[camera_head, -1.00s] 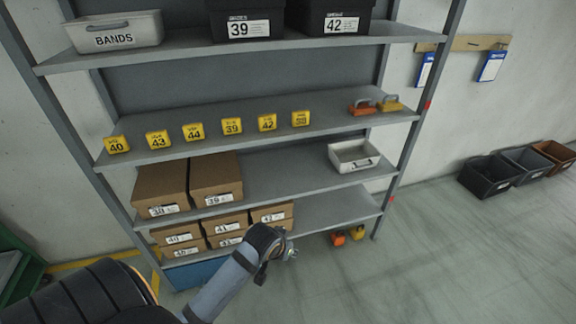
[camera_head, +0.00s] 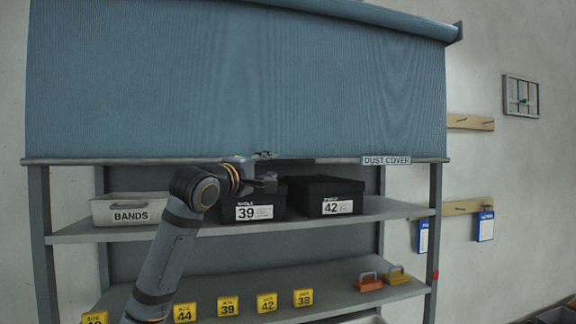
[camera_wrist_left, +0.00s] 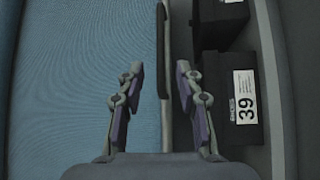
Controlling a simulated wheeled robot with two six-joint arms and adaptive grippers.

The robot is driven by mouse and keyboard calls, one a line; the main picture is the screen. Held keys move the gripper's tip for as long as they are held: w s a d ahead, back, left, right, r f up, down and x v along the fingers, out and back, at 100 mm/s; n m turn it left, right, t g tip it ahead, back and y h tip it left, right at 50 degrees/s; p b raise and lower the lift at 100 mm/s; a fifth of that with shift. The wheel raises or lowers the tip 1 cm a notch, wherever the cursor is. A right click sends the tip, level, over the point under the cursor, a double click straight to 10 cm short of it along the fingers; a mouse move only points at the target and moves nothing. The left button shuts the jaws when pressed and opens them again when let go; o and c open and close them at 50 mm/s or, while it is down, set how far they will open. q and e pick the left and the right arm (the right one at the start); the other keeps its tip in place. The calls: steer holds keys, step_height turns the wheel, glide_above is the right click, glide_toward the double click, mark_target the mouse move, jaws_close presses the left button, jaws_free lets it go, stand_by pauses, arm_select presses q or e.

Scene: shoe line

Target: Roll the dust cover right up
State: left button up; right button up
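The blue dust cover (camera_head: 240,80) hangs from a roller (camera_head: 370,12) over the top of the rack. Its grey bottom bar (camera_head: 110,161) lies level just above the upper shelf, with a "DUST COVER" label (camera_head: 387,160) at its right. My left gripper (camera_head: 264,172) is at the middle of this bar. In the left wrist view my left gripper (camera_wrist_left: 160,68) is open, with a dark upright strip (camera_wrist_left: 162,50), seemingly the bar or its pull, between the fingers. I see a gap on both sides of it. The cover's cloth (camera_wrist_left: 75,80) fills the left there. My right gripper is not in view.
Black bins 39 (camera_head: 256,205) and 42 (camera_head: 328,196) and a grey BANDS bin (camera_head: 128,209) stand on the upper shelf, close below the bar. Yellow number tags (camera_head: 228,306) and two handled blocks (camera_head: 368,282) are on the shelf below.

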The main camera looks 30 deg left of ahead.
mark_target(287, 161)
arm_select(q)
steer(key=w+p, duration=0.2)
steer(key=w, duration=0.1)
steer(key=w+r+p, duration=0.1)
steer(key=w+p, duration=0.1)
steer(key=w, duration=0.1)
steer(key=w+p, duration=0.2)
steer(key=w, duration=0.1)
steer(key=shift+w+a+r, duration=0.15)
steer(key=shift+a+r, duration=0.1)
steer(key=shift+w+f, duration=0.1)
steer(key=shift+w, duration=0.4)
steer(key=shift+c, duration=0.2)
jaws_close()
